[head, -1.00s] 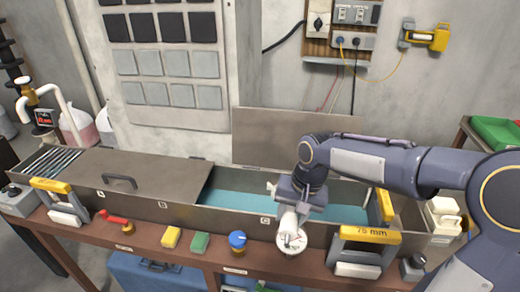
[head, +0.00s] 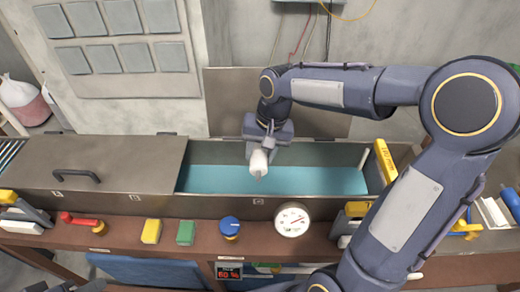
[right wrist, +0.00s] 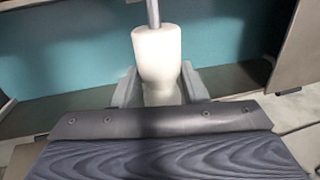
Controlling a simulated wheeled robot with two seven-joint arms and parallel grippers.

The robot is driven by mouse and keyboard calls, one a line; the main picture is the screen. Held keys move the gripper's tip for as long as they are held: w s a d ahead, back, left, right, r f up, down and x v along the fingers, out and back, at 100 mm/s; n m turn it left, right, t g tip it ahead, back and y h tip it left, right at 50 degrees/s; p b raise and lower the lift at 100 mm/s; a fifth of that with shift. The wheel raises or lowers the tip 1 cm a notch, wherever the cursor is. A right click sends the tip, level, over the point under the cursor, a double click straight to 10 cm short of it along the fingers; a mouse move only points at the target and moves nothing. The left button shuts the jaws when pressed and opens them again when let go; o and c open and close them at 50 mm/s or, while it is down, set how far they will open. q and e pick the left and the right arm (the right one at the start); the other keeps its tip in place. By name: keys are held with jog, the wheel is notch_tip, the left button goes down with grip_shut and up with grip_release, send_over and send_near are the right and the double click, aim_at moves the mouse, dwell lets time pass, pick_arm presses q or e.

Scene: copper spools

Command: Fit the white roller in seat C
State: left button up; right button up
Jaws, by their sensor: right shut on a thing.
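The white roller (head: 259,165) is held in my right gripper (head: 264,150), over the open part of the metal trough (head: 190,207). It also shows in the right wrist view (right wrist: 157,50) between the grey fingers, with a metal shaft (right wrist: 153,12) sticking out of its end. The fingers are shut on its narrower part. A label plate with what looks like a C (head: 258,201) is on the trough's front wall, just below the roller in the picture. The seat itself cannot be made out behind that wall. My left gripper is not in view.
A metal cover with a handle (head: 84,177) closes the trough's left part. Along the bench front are a red lever (head: 82,221), yellow block (head: 151,231), green block (head: 186,232), blue knob (head: 229,227) and round gauge (head: 291,219). A yellow-topped bracket (head: 385,160) stands at the right end.

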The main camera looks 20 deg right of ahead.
notch_tip(320, 180, down, 10)
jog(key=b, duration=0.7)
jog(key=shift+r, duration=0.25)
jog(key=shift+f+b, duration=0.25)
jog(key=shift+b, duration=0.05)
dwell(0.7)
jog(key=o, duration=1.2)
jog(key=shift+o, duration=0.2)
jog(key=shift+s+d+r, duration=0.15)
jog(key=shift+d+r, duration=0.05)
jog(key=shift+r, duration=1.05)
jog(key=shift+s+d+r, duration=0.1)
jog(key=shift+d+r, duration=0.15)
jog(key=shift+r, duration=1.05)
jog(key=shift+s+d+r, duration=0.15)
jog(key=shift+d+r, duration=0.05)
jog(key=shift+r, duration=1.05)
